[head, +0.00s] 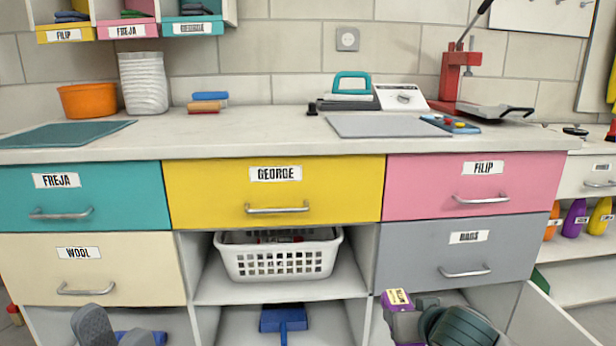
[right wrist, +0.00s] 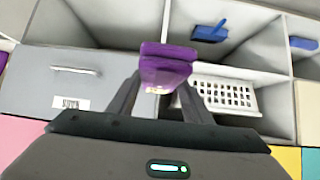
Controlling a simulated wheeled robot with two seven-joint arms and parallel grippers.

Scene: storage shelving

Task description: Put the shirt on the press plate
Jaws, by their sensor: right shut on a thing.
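The red press (head: 459,80) stands at the back right of the counter, with a dark flat plate (head: 492,112) and a black handle beside it. My right gripper (head: 400,318) is low in front of the cabinet, partly cut off by the picture edge. It is shut on a purple labelled thing (head: 397,298), which also shows between the fingers in the right wrist view (right wrist: 166,66). I cannot tell what this thing is. My left gripper (head: 95,325) is at the bottom left, mostly cut off; its jaw is unclear. I cannot pick out a shirt for certain.
A grey mat (head: 388,126), an iron (head: 350,85) and a control box (head: 402,97) are on the counter. A white basket (head: 278,262) sits in the open middle shelf, with a blue dustpan (head: 283,318) below. The right cabinet door (head: 555,318) is open.

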